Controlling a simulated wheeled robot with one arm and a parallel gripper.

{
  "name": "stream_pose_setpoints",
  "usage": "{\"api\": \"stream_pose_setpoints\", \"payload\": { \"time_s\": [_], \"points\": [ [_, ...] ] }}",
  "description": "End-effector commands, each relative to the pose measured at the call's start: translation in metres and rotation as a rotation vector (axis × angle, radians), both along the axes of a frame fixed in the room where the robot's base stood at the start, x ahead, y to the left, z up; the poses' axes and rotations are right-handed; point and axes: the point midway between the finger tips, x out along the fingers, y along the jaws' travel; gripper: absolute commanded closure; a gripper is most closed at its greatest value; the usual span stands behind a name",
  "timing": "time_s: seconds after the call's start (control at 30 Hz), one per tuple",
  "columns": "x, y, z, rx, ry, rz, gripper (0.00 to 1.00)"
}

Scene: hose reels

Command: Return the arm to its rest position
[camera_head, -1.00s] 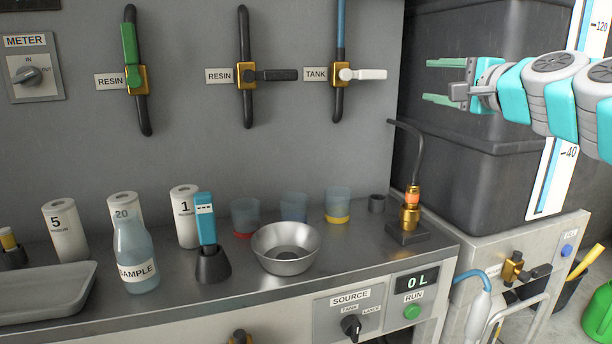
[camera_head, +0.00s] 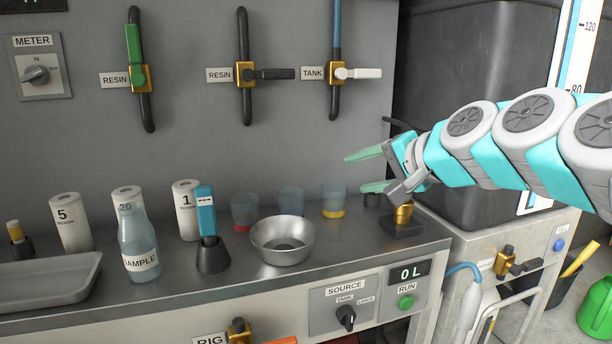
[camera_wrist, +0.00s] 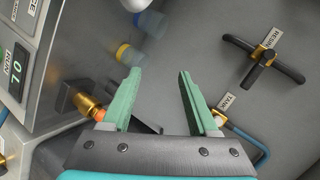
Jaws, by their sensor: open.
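My gripper (camera_head: 366,171) reaches in from the right in the head view, above the right end of the metal bench. Its two green fingers are apart and point left, with nothing between them. In the wrist view the open gripper (camera_wrist: 157,100) shows both fingers with an empty gap. A brass nozzle on a dark base (camera_head: 403,220) stands below the gripper on the bench, and my gripper hides its upper part in the head view. The brass fitting (camera_wrist: 88,106) also shows in the wrist view, left of the fingers.
Several cups, among them one with yellow content (camera_head: 334,203), a steel bowl (camera_head: 283,245) and a sample bottle (camera_head: 138,245) stand on the bench. The wall carries valves, among them the tank valve (camera_head: 339,73). A large dark tank (camera_head: 465,60) stands behind my arm.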

Motion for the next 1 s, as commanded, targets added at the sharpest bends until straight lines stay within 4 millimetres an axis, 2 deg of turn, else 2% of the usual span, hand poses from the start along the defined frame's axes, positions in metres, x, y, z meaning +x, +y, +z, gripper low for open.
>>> {"api": "stream_pose_setpoints", "payload": {
  "time_s": [0.1, 0.23, 0.37, 0.5, 0.6, 0.73, 0.83, 1.0],
  "points": [
    [-0.04, 0.026, -0.068, -0.178, 0.115, 0.118, 0.4],
    [-0.093, 0.035, -0.14, -0.37, 0.25, 0.249, 0.4],
    [-0.154, 0.027, -0.207, -0.542, 0.402, 0.377, 0.4],
    [-0.225, 0.003, -0.264, -0.696, 0.574, 0.507, 0.4],
    [-0.271, -0.017, -0.292, -0.774, 0.692, 0.585, 0.4],
    [-0.314, -0.037, -0.312, -0.832, 0.8, 0.655, 0.4],
    [-0.33, -0.045, -0.318, -0.853, 0.842, 0.68, 0.4],
    [-0.334, -0.047, -0.319, -0.859, 0.852, 0.688, 0.4]
  ]
}}
